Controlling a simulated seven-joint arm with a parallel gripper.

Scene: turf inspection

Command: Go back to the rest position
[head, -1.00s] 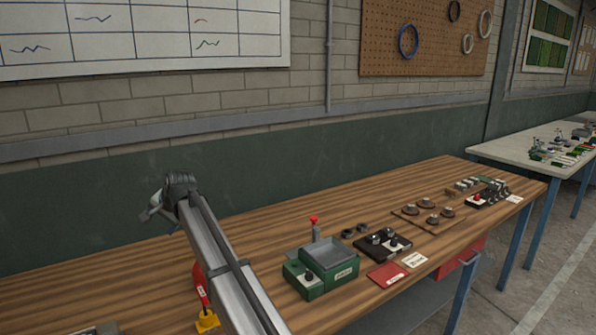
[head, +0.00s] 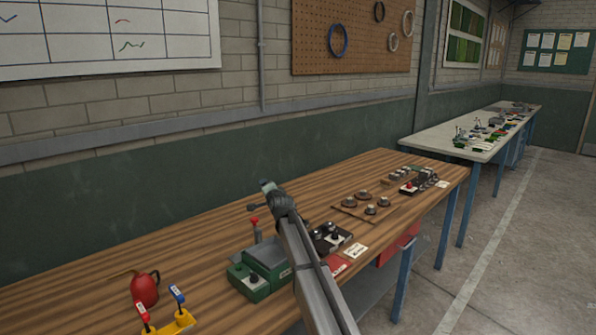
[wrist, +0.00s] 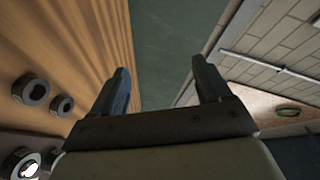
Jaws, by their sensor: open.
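My gripper (head: 266,195) is above the wooden bench (head: 110,268) in the head view, over the area behind the green box. In the wrist view my gripper (wrist: 160,82) has its two fingers spread apart, with nothing between them. The wrist view looks past the fingers to the bench top on the left and the wall on the right. My arm crosses in front of part of the green box and the dark device beside it.
The green box (head: 248,277) with a red-topped lever stands below my arm. A red rounded object (head: 145,289) and a yellow stand (head: 172,326) are at the left front. A board with several round pieces (head: 345,215) lies to the right. The back left of the bench is clear.

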